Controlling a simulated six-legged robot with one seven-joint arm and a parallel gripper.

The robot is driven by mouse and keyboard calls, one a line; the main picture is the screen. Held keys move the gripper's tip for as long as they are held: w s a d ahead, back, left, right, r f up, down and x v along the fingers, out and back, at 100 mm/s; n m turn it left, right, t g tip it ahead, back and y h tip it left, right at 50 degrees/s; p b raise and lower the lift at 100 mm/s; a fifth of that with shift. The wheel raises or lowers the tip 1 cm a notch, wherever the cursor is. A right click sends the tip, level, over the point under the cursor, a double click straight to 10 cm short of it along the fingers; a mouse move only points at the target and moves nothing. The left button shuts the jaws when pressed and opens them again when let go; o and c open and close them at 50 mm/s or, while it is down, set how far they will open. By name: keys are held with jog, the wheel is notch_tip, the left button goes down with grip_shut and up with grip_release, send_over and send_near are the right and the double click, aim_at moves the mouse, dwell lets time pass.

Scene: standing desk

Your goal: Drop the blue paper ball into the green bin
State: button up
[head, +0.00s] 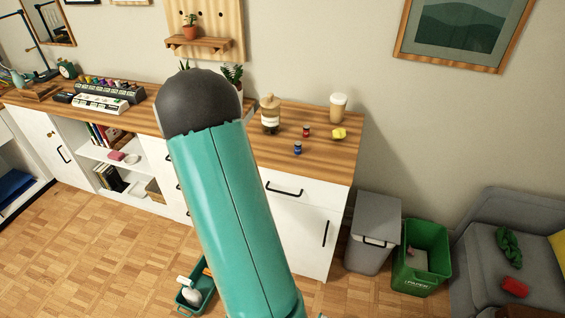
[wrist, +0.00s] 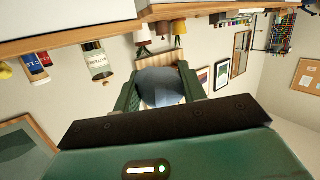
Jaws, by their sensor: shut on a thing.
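The blue paper ball (wrist: 162,88) sits between the two dark green fingers of my gripper (wrist: 160,92) in the wrist view, and the gripper is shut on it. In the head view my teal arm hides the gripper and the ball. The green bin (head: 432,274) stands on the floor at the right, open at the top, with a small pale thing inside. The wrist view does not show the bin.
A grey lidded bin (head: 371,228) stands left of the green bin, and a grey sofa (head: 475,255) stands to its right. The wooden counter (head: 325,168) holds a jar, a cup, two small bottles and a yellow lump (head: 339,133). A teal caddy sits on the floor.

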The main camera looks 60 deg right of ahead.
jog(key=s+d+r+m+g+h, duration=0.2)
jog(key=s+d+r+g, duration=0.1)
jog(key=s+d, duration=0.3)
jog(key=shift+s+r+m, duration=0.3)
jog(key=shift+s+r, duration=0.3)
jog(key=shift+r, duration=0.2)
jog(key=s+d+r+m+g, duration=0.1)
jog(key=s, duration=0.2)
jog(key=s+d+r+m+g+h, duration=0.1)
jog(key=s+d+r+g, duration=0.1)
jog(key=s, duration=0.2)
jog(key=s+d+r+m+g, duration=0.1)
jog(key=s+g, duration=0.1)
jog(key=s, duration=0.2)
jog(key=shift+d+r+h, duration=0.2)
jog(key=shift+r+h, duration=0.05)
jog(key=shift+h, duration=0.05)
send_over(286, 162)
notch_tip(286, 162, down, 10)
jog(key=shift+a+r, duration=0.1)
jog(key=shift+r, duration=0.15)
jog(key=shift+f, duration=1.7)
jog(key=shift+f, duration=0.3)
